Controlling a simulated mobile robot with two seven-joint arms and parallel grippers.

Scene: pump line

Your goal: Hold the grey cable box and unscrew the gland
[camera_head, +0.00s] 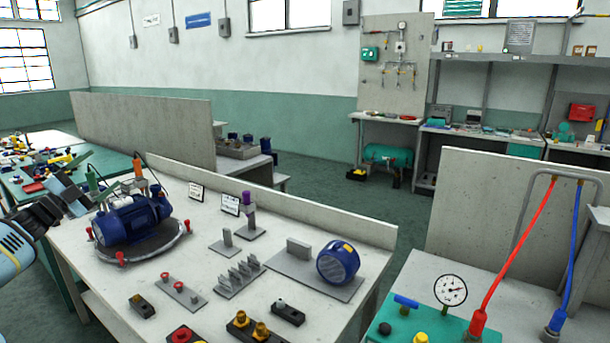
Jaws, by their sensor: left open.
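My left gripper (72,193) is at the left edge, open and empty, beside the blue pump motor (133,217) and above the table's left side. My right gripper is not in view. No box is clearly grey with a gland. Small dark boxes stand at the table's front: one at the left (142,306) and one further right (288,313). Between them a dark block (240,333) carries brass fittings (261,330) that look like glands. I cannot tell which of these is the cable box.
The pump motor sits on a round stand with red knobs (121,259). A grey rack (239,277), a plate with red knobs (180,289) and a blue round motor part (338,262) stand on the white table (90,288). A teal unit with gauge (451,290) and hoses is at the right.

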